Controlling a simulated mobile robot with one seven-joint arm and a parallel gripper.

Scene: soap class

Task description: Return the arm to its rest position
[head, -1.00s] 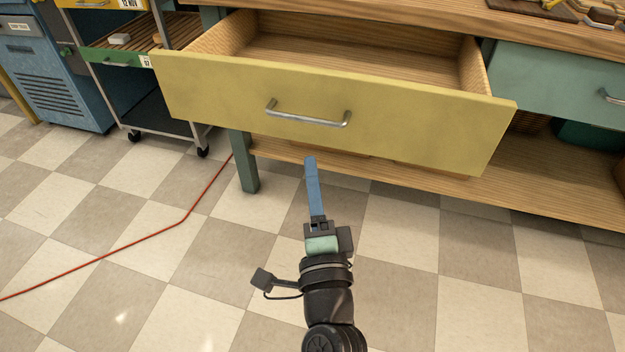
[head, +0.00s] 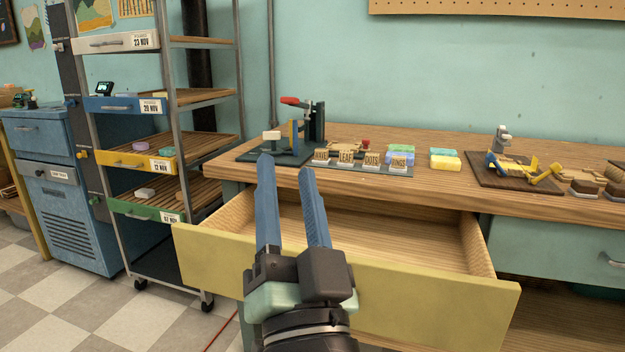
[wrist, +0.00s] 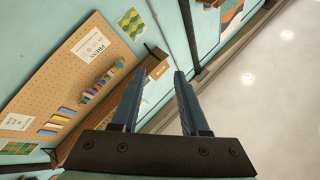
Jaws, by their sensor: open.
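My gripper (head: 288,165) is open and empty, with its two blue fingers apart and pointing up and away from me. In the head view it stands in front of the open yellow drawer (head: 400,300), with its fingers over the drawer's opening in the picture. The drawer is pulled out of the wooden workbench (head: 440,193), and the part of its interior that shows is bare. My gripper hides part of the drawer's front and its handle. In the wrist view the open fingers (wrist: 158,78) point toward the wall and ceiling, with nothing between them.
A press (head: 307,130) and labelled stamps (head: 358,160) stand on the bench. Soap blocks (head: 445,160) and a dark board (head: 500,182) with yellow tools lie farther right. A rack (head: 150,165) with coloured shelves stands left. A pegboard (wrist: 75,80) shows in the wrist view.

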